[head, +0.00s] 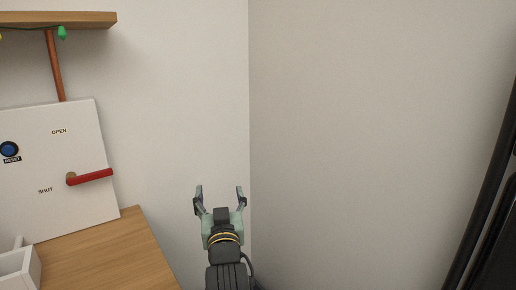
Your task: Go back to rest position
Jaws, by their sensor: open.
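My gripper (220,194) is in the lower middle of the head view, its two fingers spread apart with nothing between them. It points up and away from me, in front of the pale wall corner. It is to the right of the wooden counter (115,252) and apart from the white panel.
A white panel (85,140) stands on the counter at the left, with a red lever (92,177), a blue button (9,149) and OPEN and SHUT labels. A white box (22,272) is in front. A wooden shelf (70,20) hangs above. A dark object (490,200) edges the right.

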